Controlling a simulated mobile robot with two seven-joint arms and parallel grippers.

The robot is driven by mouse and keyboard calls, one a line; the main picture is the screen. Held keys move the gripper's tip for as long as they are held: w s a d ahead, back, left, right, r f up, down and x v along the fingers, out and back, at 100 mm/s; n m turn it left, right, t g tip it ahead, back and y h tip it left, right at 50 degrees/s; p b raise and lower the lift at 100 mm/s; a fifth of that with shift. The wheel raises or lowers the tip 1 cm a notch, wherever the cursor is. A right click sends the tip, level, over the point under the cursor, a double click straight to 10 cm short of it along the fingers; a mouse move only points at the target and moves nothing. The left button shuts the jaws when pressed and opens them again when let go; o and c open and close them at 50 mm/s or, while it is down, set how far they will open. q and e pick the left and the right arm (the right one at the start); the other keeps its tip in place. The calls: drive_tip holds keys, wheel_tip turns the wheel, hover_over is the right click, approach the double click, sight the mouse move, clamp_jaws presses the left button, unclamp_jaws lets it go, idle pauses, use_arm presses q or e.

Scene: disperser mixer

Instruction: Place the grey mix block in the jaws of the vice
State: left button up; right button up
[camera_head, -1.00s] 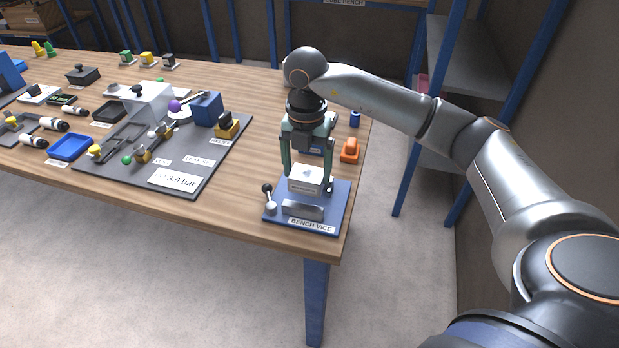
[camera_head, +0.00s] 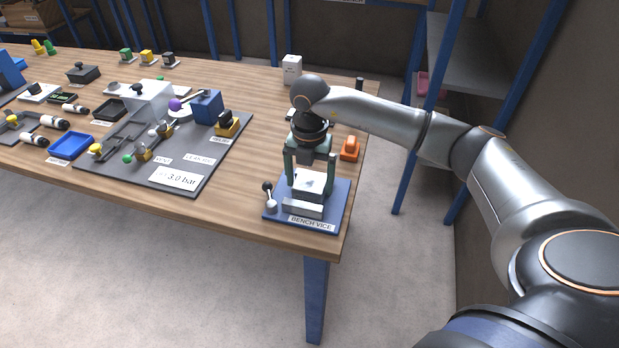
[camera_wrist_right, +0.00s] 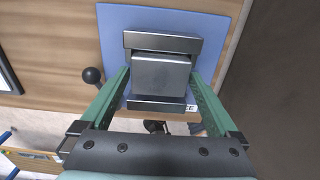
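The bench vice (camera_head: 341,200) is a blue plate with grey jaws and a ball-ended handle, at the right front corner of the table. The grey mix block (camera_head: 310,183), pale on top in the head view, is down at the vice. In the right wrist view the block (camera_wrist_right: 161,77) sits between the two vice jaws (camera_wrist_right: 163,43). The fingers also show in the wrist view (camera_wrist_right: 161,82). My left gripper is not in view.
An orange item (camera_head: 350,148) stands behind the vice on the right. A white container (camera_head: 292,70) stands farther back. A dark grey board (camera_head: 235,150) with fittings lies to the left. The table's front and right edges are close to the vice.

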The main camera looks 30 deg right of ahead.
sight(310, 184)
drive_tip(key=shift+r, duration=0.3)
wheel_tip(310, 184, up, 12)
drive_tip(key=shift+f+b, duration=0.1)
drive_tip(key=shift+b, duration=0.2)
